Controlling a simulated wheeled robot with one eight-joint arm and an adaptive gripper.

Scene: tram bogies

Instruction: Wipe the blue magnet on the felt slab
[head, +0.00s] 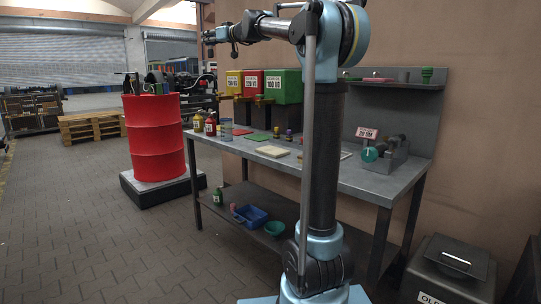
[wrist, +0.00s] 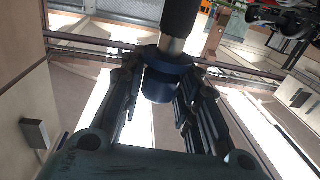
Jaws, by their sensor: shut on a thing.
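My gripper (wrist: 163,70) is shut on the blue magnet (wrist: 160,88), a dark blue round body with a metal neck and black handle. Its fingers press on both sides of the blue body in the wrist view. In the head view my gripper (head: 209,39) is small and high at the upper left, well above the bench and away from it. A pale cream slab (head: 272,152), which looks like the felt slab, lies flat on the bench's front part. Nothing touches its top.
The grey bench (head: 350,178) also holds a red pad (head: 243,132), a green pad (head: 258,137) and small bottles (head: 210,127). Yellow, red and green bins (head: 284,86) stand at its back. A red drum (head: 155,140) stands left of it. A grey fixture (head: 393,158) sits at the bench's right end.

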